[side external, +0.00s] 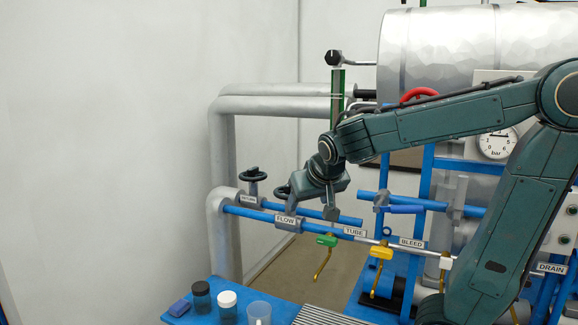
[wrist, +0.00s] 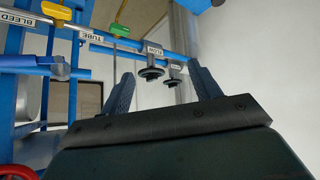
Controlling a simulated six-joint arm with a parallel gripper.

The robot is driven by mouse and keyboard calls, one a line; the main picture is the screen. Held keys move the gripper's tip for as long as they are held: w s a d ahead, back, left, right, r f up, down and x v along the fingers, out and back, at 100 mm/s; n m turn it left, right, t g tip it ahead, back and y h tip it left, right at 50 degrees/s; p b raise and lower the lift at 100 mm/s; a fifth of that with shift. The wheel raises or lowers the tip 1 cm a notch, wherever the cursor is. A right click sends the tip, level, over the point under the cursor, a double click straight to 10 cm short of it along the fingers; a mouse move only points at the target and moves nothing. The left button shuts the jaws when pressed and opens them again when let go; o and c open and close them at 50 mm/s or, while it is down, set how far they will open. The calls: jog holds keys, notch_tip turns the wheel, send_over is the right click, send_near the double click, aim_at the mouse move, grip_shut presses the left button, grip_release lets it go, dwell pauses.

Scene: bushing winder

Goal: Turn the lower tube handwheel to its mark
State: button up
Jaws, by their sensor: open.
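Two dark handwheels stand on the blue tubes left of my arm in the side view. One handwheel (side external: 252,175) is by the RETURN label; the other (side external: 283,191) is by the FLOW label, nearer my gripper. I cannot make out a mark on either. My gripper (side external: 331,206) is open and points down, to the right of the FLOW handwheel and apart from it. In the wrist view, the FLOW handwheel (wrist: 152,73) and the RETURN handwheel (wrist: 174,82) show beyond and between the spread fingers of my gripper (wrist: 161,76). Nothing is between the jaws.
A green valve lever (side external: 326,241) and a yellow one (side external: 381,253) hang on the tube line to the right of the FLOW handwheel. Two jars (side external: 201,297) (side external: 227,306) and a cup (side external: 258,313) stand on a blue bench below. A pressure gauge (side external: 495,145) sits behind my arm.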

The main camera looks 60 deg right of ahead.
jog(key=w+d+r+m+g+h, duration=0.2)
jog(key=d+h, duration=0.3)
jog(key=d, duration=0.3)
jog(key=w+d+r+m+g+h, duration=0.3)
jog(key=d+h, duration=0.3)
jog(key=d, duration=0.2)
jog(key=shift+r+m+g+h, duration=0.3)
jog(key=shift+r+m, duration=0.5)
jog(key=shift+d, duration=0.15)
jog(key=d, duration=1.3)
jog(key=shift+d, duration=0.2)
jog(key=c, duration=1)
